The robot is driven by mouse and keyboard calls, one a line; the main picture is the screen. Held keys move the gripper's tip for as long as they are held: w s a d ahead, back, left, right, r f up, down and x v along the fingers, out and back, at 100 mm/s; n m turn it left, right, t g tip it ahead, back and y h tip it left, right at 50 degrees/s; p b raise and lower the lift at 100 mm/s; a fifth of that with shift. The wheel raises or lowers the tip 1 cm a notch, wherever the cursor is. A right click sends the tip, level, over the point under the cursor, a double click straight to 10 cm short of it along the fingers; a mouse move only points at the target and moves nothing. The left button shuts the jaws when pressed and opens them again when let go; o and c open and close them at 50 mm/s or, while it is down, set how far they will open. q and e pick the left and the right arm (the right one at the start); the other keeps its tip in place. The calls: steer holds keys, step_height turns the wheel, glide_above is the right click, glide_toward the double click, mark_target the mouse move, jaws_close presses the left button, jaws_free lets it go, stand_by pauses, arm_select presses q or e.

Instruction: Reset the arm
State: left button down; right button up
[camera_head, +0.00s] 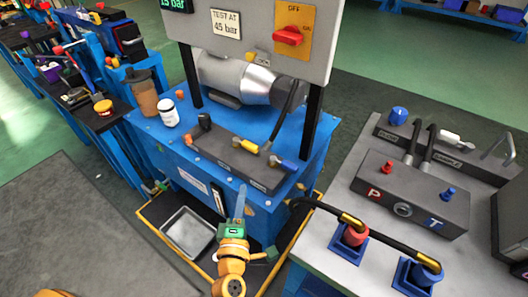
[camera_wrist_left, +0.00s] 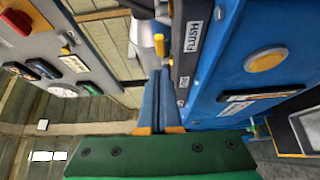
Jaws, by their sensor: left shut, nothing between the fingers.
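My left gripper (camera_head: 240,196) is in the lower middle of the head view, at the end of my orange arm, with its blue-grey fingers pointing up in the picture. It is in front of the blue power unit (camera_head: 265,218). In the left wrist view the two fingers of the left gripper (camera_wrist_left: 160,75) lie flat together with nothing between them. They show against the edge of the dark valve block (camera_wrist_left: 188,45) marked FLUSH; whether they touch it I cannot tell. My right gripper is in neither view.
A control panel (camera_head: 250,45) with a red switch (camera_head: 288,36) stands above the unit. A metal tray (camera_head: 187,232) lies in a yellow-edged drip area below. A black hose (camera_head: 325,208) runs to the grey bench (camera_head: 335,192) at right. Dark floor (camera_head: 60,215) is clear at left.

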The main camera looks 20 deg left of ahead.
arm_select(q)
steer(key=s+d+f+m+g+h+p, duration=0.3)
steer(key=s+f+m+g+p, duration=0.1)
steer(key=s+f+m, duration=0.3)
steer(key=s+d+f+m+g+h+p, duration=0.2)
steer(key=s+f+m+g+h+p, duration=0.15)
steer(key=f+m, duration=0.45)
steer(key=s+a+f+m+g+y+p, duration=0.1)
steer(key=s+a+f+m+g, duration=0.1)
steer(key=s, duration=0.5)
steer(key=s+a+f+m+g+p, duration=0.1)
steer(key=s+a+f+m+g, duration=0.2)
steer(key=s, duration=0.4)
steer(key=s+a+f+m+g+y+p, duration=0.1)
steer(key=s+a+f+m+g+p, duration=0.1)
steer(key=s, duration=0.5)
steer(key=shift+s+a+f+m+g+y, duration=0.3)
steer(key=shift+a+f+m+g, duration=0.3)
steer(key=shift+g, duration=0.45)
steer(key=shift+w+f, duration=0.1)
steer(key=shift+f, duration=0.05)
steer(key=c, duration=1.6)
jaws_free()
